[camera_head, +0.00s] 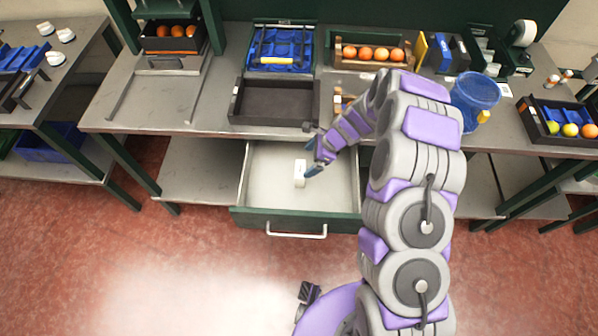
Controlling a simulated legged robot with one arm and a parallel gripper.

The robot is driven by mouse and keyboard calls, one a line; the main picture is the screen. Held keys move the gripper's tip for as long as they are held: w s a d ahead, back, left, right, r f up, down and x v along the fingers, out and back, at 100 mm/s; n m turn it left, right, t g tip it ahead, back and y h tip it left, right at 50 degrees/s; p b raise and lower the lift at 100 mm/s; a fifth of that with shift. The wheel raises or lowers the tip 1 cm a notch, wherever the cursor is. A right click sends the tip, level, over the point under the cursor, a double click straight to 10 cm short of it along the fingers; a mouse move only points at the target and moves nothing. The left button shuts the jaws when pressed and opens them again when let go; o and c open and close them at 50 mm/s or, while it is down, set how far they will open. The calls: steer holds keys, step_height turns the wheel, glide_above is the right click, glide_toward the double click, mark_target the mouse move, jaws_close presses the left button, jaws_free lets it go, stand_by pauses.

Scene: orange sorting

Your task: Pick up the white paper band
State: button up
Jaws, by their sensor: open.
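A small white paper band (299,173) stands inside the open drawer (262,188), near the drawer's middle. My gripper (313,168) is open, just to the right of the band and very close to it. I cannot tell whether a finger touches the band. My arm comes in from the right and hides the right part of the drawer. The fingers show small, and nothing is seen between them.
The drawer has a green front with a pale handle (297,233). On the table above are an empty dark tray (232,104), a blue tool tray (252,60), a wooden box of oranges (338,58) and a blue container (474,92). The drawer's left side is clear.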

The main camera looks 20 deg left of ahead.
mark_target(300, 169)
steer(key=x, duration=0.3)
steer(key=shift+a+f, duration=0.15)
steer(key=shift+f, duration=0.05)
steer(key=shift+f+b, duration=0.3)
steer(key=shift+b, duration=0.05)
steer(key=shift+d+f, duration=0.1)
steer(key=shift+d, duration=0.3)
steer(key=shift+s+f, duration=0.15)
steer(key=shift+f, duration=0.1)
steer(key=a+f, duration=0.1)
steer(key=a+f+b, duration=0.1)
steer(key=a+f, duration=0.2)
steer(key=shift+s+f+b, duration=0.1)
steer(key=shift+s+b, duration=0.25)
steer(key=shift+d, duration=0.25)
steer(key=shift+d+r, duration=0.25)
steer(key=shift+d, duration=0.15)
steer(key=c, duration=0.6)
steer(key=shift+a+f, duration=0.1)
steer(key=shift+a, duration=0.25)
steer(key=shift+c, duration=1)
